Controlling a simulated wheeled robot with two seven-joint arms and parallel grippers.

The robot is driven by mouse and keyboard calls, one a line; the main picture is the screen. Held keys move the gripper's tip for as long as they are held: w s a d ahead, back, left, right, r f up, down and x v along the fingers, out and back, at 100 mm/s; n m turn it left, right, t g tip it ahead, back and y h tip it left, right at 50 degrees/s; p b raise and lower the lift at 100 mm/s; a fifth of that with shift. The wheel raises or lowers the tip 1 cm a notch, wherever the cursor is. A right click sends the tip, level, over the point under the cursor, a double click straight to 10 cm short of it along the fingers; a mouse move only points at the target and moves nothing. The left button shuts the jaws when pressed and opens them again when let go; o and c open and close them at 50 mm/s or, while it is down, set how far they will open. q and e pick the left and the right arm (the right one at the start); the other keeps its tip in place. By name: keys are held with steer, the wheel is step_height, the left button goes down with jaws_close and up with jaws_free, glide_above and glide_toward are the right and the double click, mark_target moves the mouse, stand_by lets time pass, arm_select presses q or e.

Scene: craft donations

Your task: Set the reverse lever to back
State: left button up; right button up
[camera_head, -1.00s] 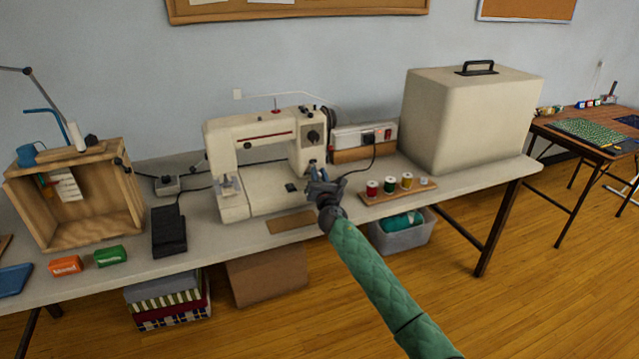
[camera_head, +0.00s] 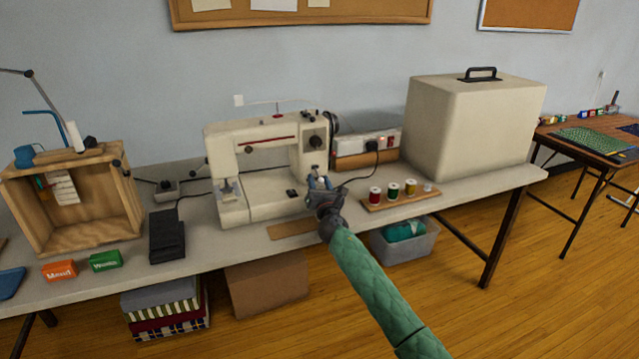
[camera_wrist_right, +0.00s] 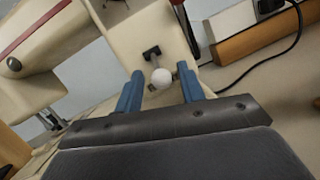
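The cream sewing machine (camera_head: 265,150) stands upright on the long table. Its reverse lever, a white round knob (camera_wrist_right: 161,78) on a dark slot in the machine's pillar, shows in the right wrist view. My right gripper (camera_wrist_right: 160,92) has its two blue fingers apart, with the knob seen between them; I cannot tell whether they touch it. In the head view my right gripper (camera_head: 319,184) is at the lower right of the machine's pillar and hides part of it. My left gripper is not in view.
A thread-spool board (camera_head: 400,197) lies right of my gripper, and a power strip (camera_head: 366,140) stands behind. A large cream cover (camera_head: 465,125) stands at the right. A black foot pedal (camera_head: 167,235) and a wooden crate (camera_head: 72,205) are to the left.

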steer(key=shift+d+r, duration=0.1)
steer(key=shift+d, duration=0.05)
steer(key=shift+s, duration=0.25)
steer(key=v, duration=0.7)
steer(key=shift+s, duration=0.15)
